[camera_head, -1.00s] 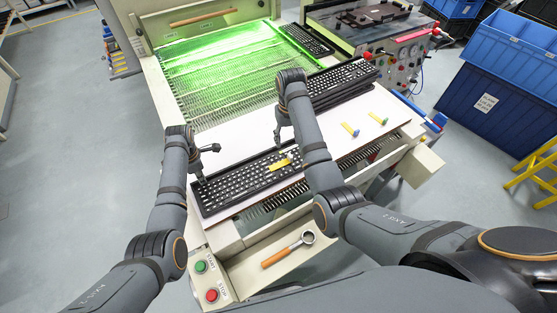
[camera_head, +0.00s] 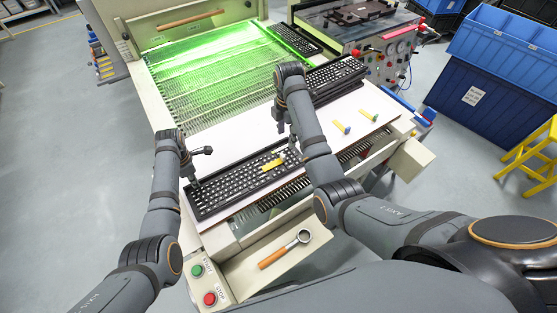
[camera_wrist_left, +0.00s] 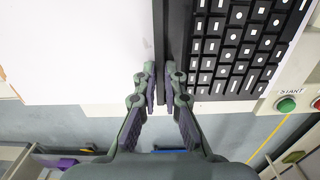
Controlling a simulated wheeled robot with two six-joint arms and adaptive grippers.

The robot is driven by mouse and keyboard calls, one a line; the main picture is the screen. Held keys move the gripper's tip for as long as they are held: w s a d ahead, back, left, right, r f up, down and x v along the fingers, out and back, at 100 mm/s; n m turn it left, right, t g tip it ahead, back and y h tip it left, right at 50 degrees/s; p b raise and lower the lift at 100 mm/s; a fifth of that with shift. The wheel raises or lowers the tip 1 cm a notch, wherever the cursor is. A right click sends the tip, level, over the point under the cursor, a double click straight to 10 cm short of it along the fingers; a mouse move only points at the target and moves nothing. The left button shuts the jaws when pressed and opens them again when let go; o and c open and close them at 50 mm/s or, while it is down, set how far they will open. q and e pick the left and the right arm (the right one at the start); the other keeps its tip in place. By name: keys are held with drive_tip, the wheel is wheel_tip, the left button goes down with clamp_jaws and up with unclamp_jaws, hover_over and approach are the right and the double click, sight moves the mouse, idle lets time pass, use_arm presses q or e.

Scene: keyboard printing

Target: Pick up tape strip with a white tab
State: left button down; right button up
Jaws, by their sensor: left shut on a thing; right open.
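Two yellow tape strips lie on the white table: one with a blue tab (camera_head: 341,127) and one farther right (camera_head: 368,115), whose tab colour is hard to tell. Another yellow strip (camera_head: 272,165) lies on the front black keyboard (camera_head: 235,184); I cannot tell its tab colour clearly. My left gripper (camera_head: 195,183) is shut on the keyboard's left edge; the left wrist view shows its fingers (camera_wrist_left: 161,88) around the black rim. My right gripper (camera_head: 293,140) hangs open and empty just above and beyond the strip on the keyboard, its fingertips small and partly hidden by its arm.
A stack of black keyboards (camera_head: 335,78) stands at the table's back right. A green-lit mesh conveyor (camera_head: 205,75) lies behind the table. A wooden-handled tool (camera_head: 285,250) rests in the front tray (camera_head: 245,272). The white table top (camera_head: 330,112) is clear around the loose strips.

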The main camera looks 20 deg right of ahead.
hover_over(283, 155)
drive_tip(key=d, duration=0.1)
wheel_tip(283, 155, down, 6)
drive_tip(key=f, duration=0.2)
drive_tip(key=a+f, duration=0.1)
drive_tip(key=f, duration=0.1)
drive_tip(key=shift+f, duration=0.6)
drive_tip(key=c, duration=0.9)
wheel_tip(283, 155, up, 10)
drive_tip(key=shift+r, duration=0.1)
drive_tip(key=shift+o, duration=0.4)
clamp_jaws()
